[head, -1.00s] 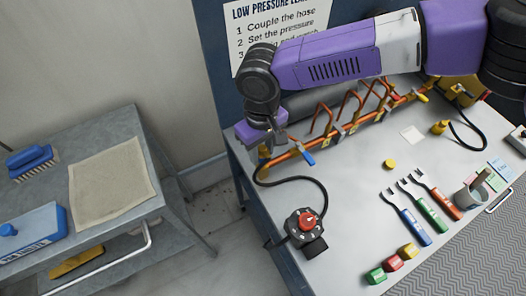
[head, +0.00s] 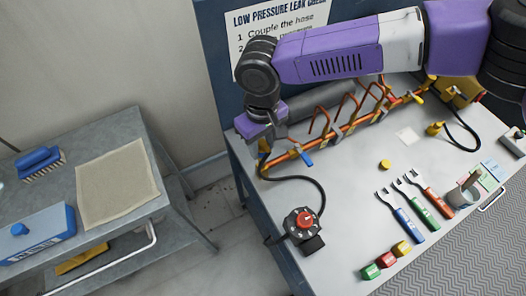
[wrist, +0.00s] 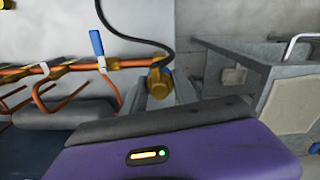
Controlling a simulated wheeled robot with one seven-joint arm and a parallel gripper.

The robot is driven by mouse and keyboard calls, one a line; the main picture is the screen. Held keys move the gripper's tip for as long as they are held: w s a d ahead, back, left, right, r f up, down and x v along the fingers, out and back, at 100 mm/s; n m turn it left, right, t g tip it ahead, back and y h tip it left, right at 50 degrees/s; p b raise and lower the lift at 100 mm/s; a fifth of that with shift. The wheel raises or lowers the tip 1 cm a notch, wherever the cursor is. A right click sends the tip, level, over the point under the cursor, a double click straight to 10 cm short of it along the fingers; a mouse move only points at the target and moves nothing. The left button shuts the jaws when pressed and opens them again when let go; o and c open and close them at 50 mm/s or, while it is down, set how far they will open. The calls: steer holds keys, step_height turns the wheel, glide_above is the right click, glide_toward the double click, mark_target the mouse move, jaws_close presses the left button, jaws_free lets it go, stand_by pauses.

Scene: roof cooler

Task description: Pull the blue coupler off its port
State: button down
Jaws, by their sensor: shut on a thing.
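My gripper (head: 268,139) is at the left end of the orange pipe manifold (head: 330,135). In the wrist view my gripper (wrist: 160,88) has its grey jaws on either side of a brass-coloured coupler (wrist: 160,76), shut on it. The black hose (wrist: 166,35) runs to this coupler, which lies at the end of the orange pipe.
The hose leads to a black regulator with a red knob (head: 305,219) on the bench (head: 340,215). Fork-like tools (head: 412,207), coloured blocks (head: 386,259) and a cup (head: 463,194) lie right. A side table (head: 110,140) stands left, across a floor gap.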

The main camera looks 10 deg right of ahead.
steer(key=shift+r+p, duration=0.95)
steer(key=shift+r, duration=0.35)
steer(key=shift+s+f, duration=0.1)
